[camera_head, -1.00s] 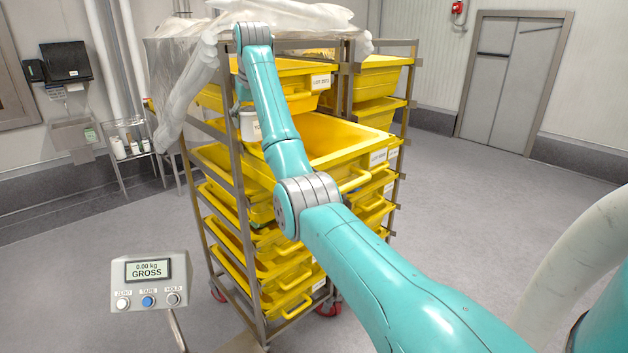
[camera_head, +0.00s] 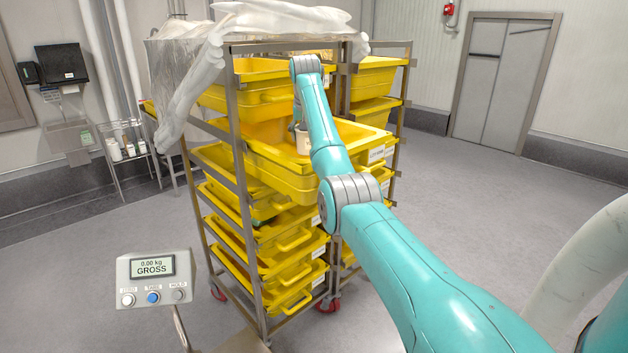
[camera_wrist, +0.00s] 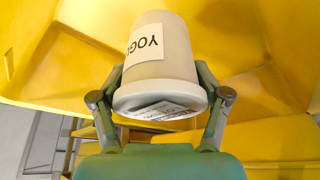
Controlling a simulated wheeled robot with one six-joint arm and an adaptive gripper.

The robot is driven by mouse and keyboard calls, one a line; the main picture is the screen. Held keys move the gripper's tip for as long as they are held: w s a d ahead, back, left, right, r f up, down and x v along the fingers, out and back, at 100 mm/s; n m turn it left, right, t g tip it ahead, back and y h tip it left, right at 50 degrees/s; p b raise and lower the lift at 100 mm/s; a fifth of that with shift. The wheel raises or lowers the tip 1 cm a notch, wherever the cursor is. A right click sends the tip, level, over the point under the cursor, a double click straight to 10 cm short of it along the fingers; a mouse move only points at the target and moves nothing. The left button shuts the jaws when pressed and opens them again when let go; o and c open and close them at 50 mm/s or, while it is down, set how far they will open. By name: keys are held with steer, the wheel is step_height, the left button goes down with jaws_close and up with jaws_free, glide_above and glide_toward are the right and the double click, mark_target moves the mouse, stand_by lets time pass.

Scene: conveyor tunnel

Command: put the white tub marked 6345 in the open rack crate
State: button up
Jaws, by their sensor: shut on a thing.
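My gripper (camera_wrist: 160,103) is shut on a white tub (camera_wrist: 172,60). In the wrist view the tub has a label with letters starting "YOG" on its side and a second label, too small to read, on its lid. No 6345 mark can be read. In the head view the tub (camera_head: 304,142) shows partly behind my arm, at or just above the pulled-out yellow crate (camera_head: 268,174) in the rack. I cannot tell whether the tub touches the crate floor. Yellow crate walls fill most of the wrist view.
The steel rack (camera_head: 237,165) holds several stacked yellow crates, one (camera_head: 262,95) close above the pulled-out one. Clear plastic sheeting (camera_head: 270,22) drapes over the top. The floor at right is free.

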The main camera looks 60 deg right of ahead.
steer(key=shift+m, duration=0.3)
steer(key=f, duration=0.4)
steer(key=s+f, duration=0.1)
steer(key=f, duration=0.1)
steer(key=shift+d, duration=0.4)
steer(key=shift+f, duration=2.35)
steer(key=shift+f, duration=0.1)
steer(key=o, duration=1.5)
steer(key=shift+f, duration=0.1)
steer(key=shift+r, duration=0.4)
steer(key=v, duration=1.1)
steer(key=shift+a+r, duration=0.2)
steer(key=shift+r, duration=0.1)
